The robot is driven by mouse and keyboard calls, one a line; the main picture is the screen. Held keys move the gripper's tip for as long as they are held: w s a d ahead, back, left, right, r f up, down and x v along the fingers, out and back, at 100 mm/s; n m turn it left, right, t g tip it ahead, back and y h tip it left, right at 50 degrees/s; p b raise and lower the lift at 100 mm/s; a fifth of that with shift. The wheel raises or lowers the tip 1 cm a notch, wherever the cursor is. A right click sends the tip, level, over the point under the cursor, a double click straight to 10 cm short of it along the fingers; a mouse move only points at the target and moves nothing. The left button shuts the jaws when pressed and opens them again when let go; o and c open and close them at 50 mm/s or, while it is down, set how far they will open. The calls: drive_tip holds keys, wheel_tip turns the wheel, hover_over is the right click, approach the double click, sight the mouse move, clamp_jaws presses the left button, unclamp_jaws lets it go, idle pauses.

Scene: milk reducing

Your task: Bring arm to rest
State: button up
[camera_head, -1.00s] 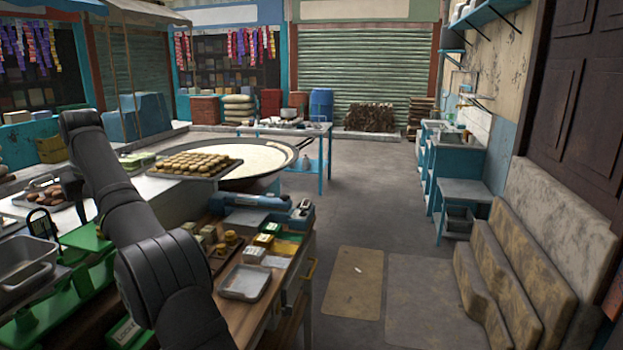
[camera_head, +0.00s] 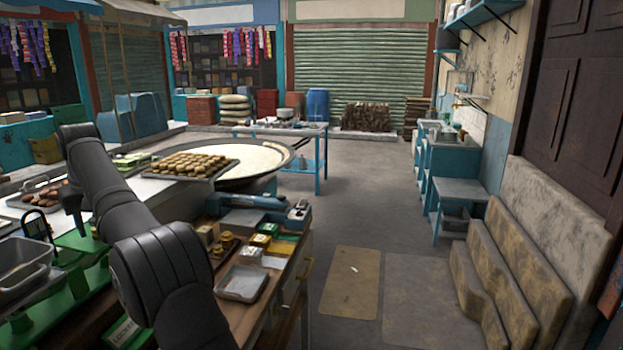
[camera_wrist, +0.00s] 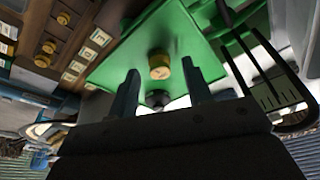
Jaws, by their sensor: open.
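My arm (camera_head: 128,205) is folded at the left of the head view, over the counter with the green scale. My gripper's fingers are hard to make out in the head view. In the wrist view my gripper (camera_wrist: 160,82) shows two fingers standing apart with nothing held between them. Beyond the fingers a green plate (camera_wrist: 150,40) carries a small brass weight (camera_wrist: 159,65). I cannot tell how far the fingers are from the plate.
A wide pan of milk (camera_head: 250,162) stands behind a tray of round sweets (camera_head: 192,166). A metal tray (camera_head: 243,283) and small boxes lie on the wooden counter. A grey bin (camera_head: 24,265) is at the left.

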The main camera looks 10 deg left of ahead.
drive_tip(key=w+v, duration=0.1)
drive_tip(key=v, duration=0.5)
drive_tip(key=x, duration=0.4)
drive_tip(key=s+x, duration=0.1)
drive_tip(key=x, duration=0.1)
drive_tip(key=shift+a+f, duration=0.1)
drive_tip(key=shift+f, duration=0.25)
drive_tip(key=shift+r, duration=1.6)
drive_tip(key=w+d+r, duration=0.6)
drive_tip(key=d+r, duration=0.2)
drive_tip(key=d, duration=0.3)
drive_tip(key=s+d+f, duration=0.2)
drive_tip(key=d+f, duration=0.6)
drive_tip(key=d, duration=0.1)
drive_tip(key=s+d+f, duration=0.3)
drive_tip(key=d+f, duration=0.5)
drive_tip(key=d, duration=0.2)
drive_tip(key=shift+s+f+n, duration=0.15)
drive_tip(key=shift+n, duration=0.25)
